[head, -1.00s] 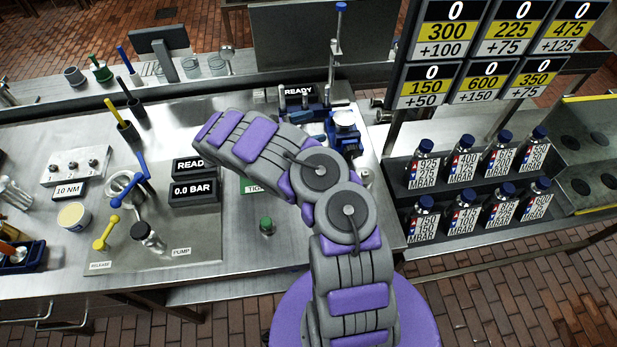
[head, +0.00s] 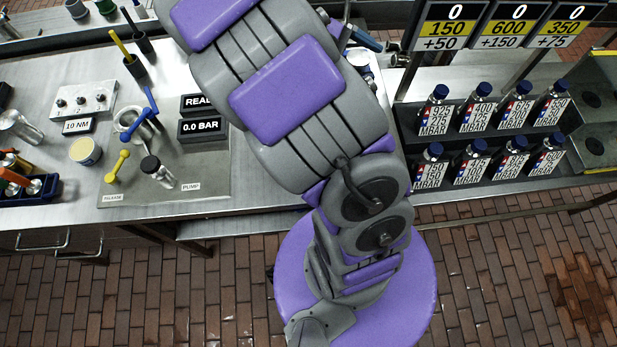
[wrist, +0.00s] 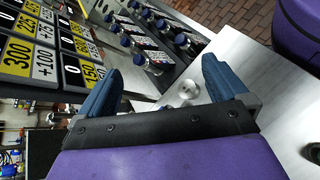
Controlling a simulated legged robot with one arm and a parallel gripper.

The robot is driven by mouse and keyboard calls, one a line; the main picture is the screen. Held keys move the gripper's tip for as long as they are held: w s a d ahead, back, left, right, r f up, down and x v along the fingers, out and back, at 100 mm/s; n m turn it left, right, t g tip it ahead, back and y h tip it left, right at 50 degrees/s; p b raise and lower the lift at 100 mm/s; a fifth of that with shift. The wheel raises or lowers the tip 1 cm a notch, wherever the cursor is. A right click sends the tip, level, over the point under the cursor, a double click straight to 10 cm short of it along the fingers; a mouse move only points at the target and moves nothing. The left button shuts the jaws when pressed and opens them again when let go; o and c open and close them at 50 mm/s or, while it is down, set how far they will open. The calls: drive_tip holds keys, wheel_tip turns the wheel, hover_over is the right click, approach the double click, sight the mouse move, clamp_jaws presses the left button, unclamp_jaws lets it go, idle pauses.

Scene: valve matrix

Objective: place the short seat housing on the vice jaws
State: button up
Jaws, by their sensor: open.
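My gripper (wrist: 163,85) is open, with two blue fingers spread wide and nothing between them in its grip. A small round silver metal part (wrist: 187,91) stands on the steel bench beyond the fingertips, in the gap between them and nearer the right finger. It may be the short seat housing, but it is too small to be sure. In the head view a blue finger (head: 362,39) shows past my raised arm. The vice jaws cannot be made out; my arm covers that part of the bench in the head view.
A rack of blue-capped bottles (head: 478,112) stands right of the arm, below a score board (head: 490,27). On the left are a pressure display (head: 201,128), a blue-handled valve (head: 140,120), a yellow lever (head: 117,167) and a cream tub (head: 85,151).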

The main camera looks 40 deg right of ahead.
drive_tip(key=s+a+m+t+y, duration=0.1)
drive_tip(key=s+a+t+y, duration=0.2)
drive_tip(key=s+a, duration=0.4)
drive_tip(key=s+a+m+t+y, duration=0.1)
drive_tip(key=s+a+t+y, duration=0.2)
drive_tip(key=a, duration=1.3)
drive_tip(key=s+f+y, duration=0.1)
drive_tip(key=s+y, duration=0.1)
drive_tip(key=s, duration=0.3)
drive_tip(key=shift+m+y, duration=0.4)
drive_tip(key=shift+w, duration=0.1)
